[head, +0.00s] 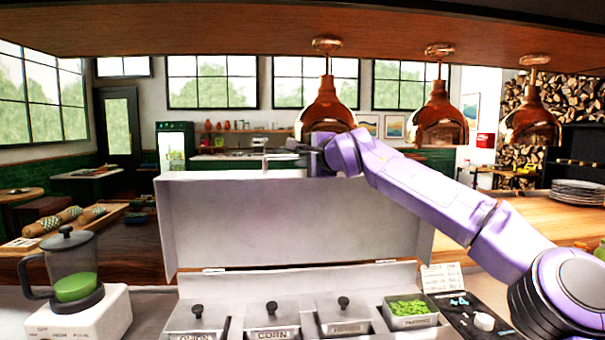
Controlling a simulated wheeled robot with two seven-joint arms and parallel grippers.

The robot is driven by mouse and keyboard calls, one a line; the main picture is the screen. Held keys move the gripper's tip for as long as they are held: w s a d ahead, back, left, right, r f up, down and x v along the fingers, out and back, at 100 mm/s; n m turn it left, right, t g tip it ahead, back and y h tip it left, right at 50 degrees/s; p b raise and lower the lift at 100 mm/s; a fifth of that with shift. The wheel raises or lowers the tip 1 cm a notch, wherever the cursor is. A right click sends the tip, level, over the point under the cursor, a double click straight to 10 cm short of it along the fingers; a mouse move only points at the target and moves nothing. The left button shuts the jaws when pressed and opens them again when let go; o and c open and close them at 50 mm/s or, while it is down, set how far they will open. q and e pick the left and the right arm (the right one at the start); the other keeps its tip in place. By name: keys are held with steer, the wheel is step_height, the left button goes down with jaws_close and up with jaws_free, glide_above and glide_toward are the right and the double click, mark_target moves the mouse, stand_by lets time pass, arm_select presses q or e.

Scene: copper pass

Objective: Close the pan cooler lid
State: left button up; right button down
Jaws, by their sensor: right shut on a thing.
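The pan cooler lid (290,222) is a wide white panel standing up, hinged along the back of the pan cooler (290,283). The cooler's pans show below it, including lidded ones marked onion (197,318) and corn (272,316) and an uncovered pan of green pieces (409,309). My right arm reaches in from the right, and my right gripper (291,150) is at the lid's top edge, shut on the lid. The exact grip is partly hidden by the dark fingers. My left gripper is out of view.
A blender (72,270) with green contents stands left of the cooler. Copper heat lamps (327,105) hang overhead, close to my right arm. A dark control panel with a knob (484,321) is at right. Stacked plates (578,191) sit on the wooden counter.

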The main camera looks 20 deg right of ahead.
steer(key=s+a+f+n+t+b, duration=0.1)
steer(key=s+a+f+t+b, duration=0.1)
steer(key=s+b, duration=0.5)
steer(key=s+a+f+n+t+y+b, duration=0.1)
steer(key=s+b, duration=0.6)
steer(key=b, duration=0.8)
step_height(320, 180, down, 4)
steer(key=shift+a+r+n+t, duration=0.15)
steer(key=shift+a+n+t, duration=0.25)
steer(key=shift+t, duration=0.8)
steer(key=shift+s+a, duration=0.1)
steer(key=shift+s, duration=0.05)
